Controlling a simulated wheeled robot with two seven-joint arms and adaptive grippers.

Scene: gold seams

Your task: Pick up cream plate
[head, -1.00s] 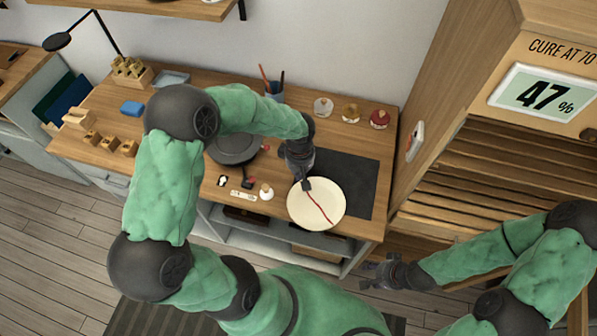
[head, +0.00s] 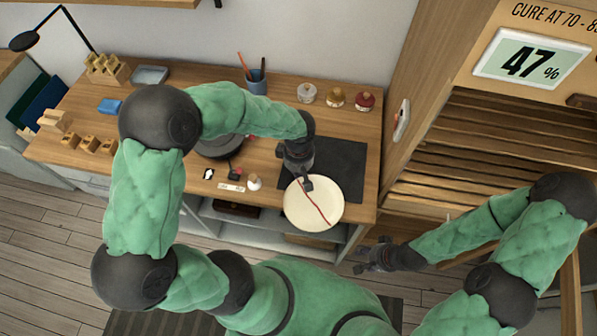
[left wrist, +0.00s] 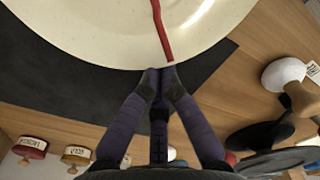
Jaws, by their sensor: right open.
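The cream plate (head: 300,212), with a red line running across it, is at the front edge of the workbench and overlaps that edge in the head view. My left gripper (head: 307,185) is at its far rim. In the left wrist view the fingers (left wrist: 158,84) come together at the rim of the plate (left wrist: 95,38), shut on it. The exact contact is partly hidden. My right gripper (head: 368,258) is open and empty, in front of the bench and right of the plate.
A dark mat (head: 345,165) lies behind the plate. A dark round pan (head: 220,147), a small white-topped stamp (head: 254,182) and a label (head: 232,187) are to its left. Several jars (head: 335,97) stand at the back. A slatted cabinet (head: 480,150) is on the right.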

